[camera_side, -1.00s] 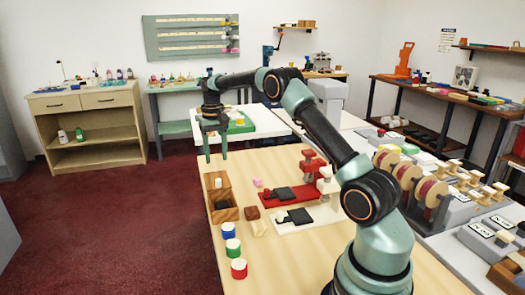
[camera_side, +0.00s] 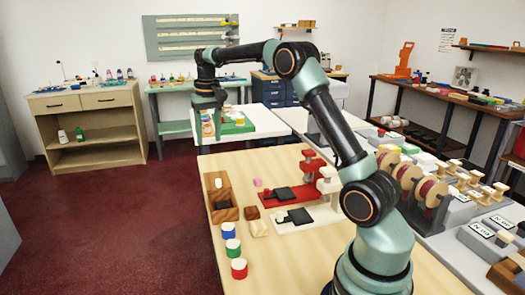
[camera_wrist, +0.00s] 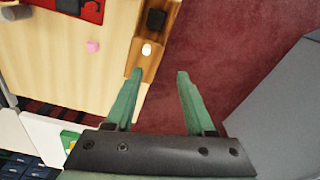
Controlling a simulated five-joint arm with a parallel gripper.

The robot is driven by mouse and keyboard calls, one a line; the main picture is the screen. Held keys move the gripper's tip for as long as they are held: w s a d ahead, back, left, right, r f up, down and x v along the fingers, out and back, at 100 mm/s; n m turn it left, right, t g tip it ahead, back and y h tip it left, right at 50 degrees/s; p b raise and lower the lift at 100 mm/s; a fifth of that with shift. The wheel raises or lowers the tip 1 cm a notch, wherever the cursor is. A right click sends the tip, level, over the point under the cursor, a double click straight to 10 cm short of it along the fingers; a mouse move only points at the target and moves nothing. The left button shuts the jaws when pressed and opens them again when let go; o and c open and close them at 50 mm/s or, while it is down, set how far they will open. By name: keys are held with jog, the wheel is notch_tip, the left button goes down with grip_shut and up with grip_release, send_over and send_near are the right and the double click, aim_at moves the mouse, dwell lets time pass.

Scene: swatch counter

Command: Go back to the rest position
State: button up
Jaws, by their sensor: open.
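My gripper (camera_side: 208,144) hangs in the air beyond the far left end of the wooden table (camera_side: 300,245), fingers pointing down. It is open and empty. The wooden box (camera_side: 229,193) at the table's left edge lies below and nearer the camera, apart from the fingers. A white rounded piece (camera_side: 218,183) is in its far part and also shows in the wrist view (camera_wrist: 146,49).
Blue (camera_side: 228,230), green (camera_side: 233,248) and red (camera_side: 239,269) white-topped cylinders stand along the table's left side. A pink block (camera_side: 257,182), a red stand (camera_side: 273,199) and a white stand (camera_side: 283,226) sit further right. The floor left of the table is clear.

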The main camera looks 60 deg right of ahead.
jog(key=s+a+r+n+t, duration=0.1)
jog(key=s+a+r+n, duration=0.1)
jog(key=s+a+r, duration=0.3)
jog(key=s+a+f+n+t, duration=0.3)
jog(key=s+a+n, duration=0.1)
jog(key=s+a, duration=0.9)
jog(key=s, duration=0.3)
jog(key=shift+t, duration=0.4)
